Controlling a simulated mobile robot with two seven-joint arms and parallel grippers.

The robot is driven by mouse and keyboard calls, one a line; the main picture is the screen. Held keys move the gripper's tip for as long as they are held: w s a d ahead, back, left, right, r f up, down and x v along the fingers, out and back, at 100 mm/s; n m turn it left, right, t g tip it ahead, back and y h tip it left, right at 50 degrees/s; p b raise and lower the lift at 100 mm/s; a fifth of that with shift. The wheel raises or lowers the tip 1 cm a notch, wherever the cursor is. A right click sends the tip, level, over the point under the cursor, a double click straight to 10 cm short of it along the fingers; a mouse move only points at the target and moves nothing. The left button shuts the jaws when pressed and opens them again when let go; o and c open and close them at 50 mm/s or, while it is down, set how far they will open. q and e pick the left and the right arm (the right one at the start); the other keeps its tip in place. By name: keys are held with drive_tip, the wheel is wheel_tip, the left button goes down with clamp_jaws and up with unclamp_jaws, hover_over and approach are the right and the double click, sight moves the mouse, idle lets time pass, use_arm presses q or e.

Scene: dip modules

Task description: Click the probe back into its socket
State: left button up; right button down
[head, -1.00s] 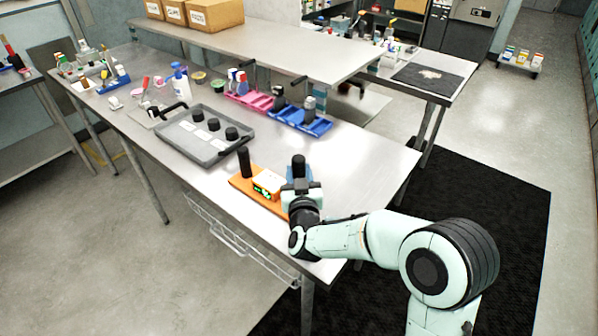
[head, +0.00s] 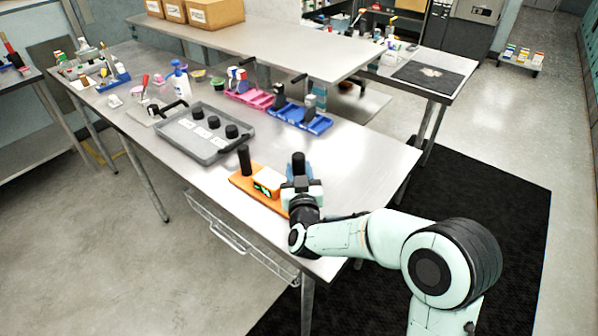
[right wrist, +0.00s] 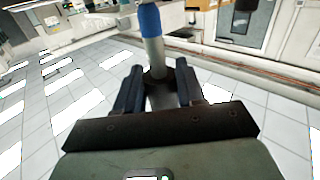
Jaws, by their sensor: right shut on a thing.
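My right gripper (head: 300,182) is over the right end of an orange base (head: 243,181) near the table's front edge. The base carries a black post (head: 244,160) and a white-topped box with a green display (head: 268,183). A black-topped upright piece (head: 298,162) shows at the gripper. In the right wrist view the gripper (right wrist: 160,92) is shut on the probe, a grey rod with a blue band (right wrist: 153,45). The socket is hidden behind my gripper and arm, so I cannot tell whether the probe touches it. My left gripper is out of view.
A grey tray (head: 180,150) with several black knobs lies left of the base. Blue trays (head: 318,125) and a pink tray (head: 240,96) stand behind. The table top (head: 365,160) to the right is clear. A raised shelf (head: 290,50) runs along the back.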

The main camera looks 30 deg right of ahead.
sight(299, 162)
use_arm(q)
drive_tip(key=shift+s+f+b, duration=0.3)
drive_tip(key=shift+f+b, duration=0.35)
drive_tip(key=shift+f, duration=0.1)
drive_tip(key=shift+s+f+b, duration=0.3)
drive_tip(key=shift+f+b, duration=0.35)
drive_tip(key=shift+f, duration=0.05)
use_arm(e)
drive_tip(key=shift+f, duration=1.05)
idle(0.8)
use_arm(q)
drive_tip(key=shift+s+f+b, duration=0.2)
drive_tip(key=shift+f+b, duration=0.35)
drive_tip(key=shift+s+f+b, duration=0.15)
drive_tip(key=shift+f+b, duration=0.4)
use_arm(e)
drive_tip(key=shift+f, duration=1.25)
drive_tip(key=c, duration=0.6)
unclamp_jaws()
drive_tip(key=o, duration=0.6)
drive_tip(key=shift+a+f, duration=0.1)
drive_tip(key=shift+f, duration=0.15)
drive_tip(key=shift+c, duration=0.2)
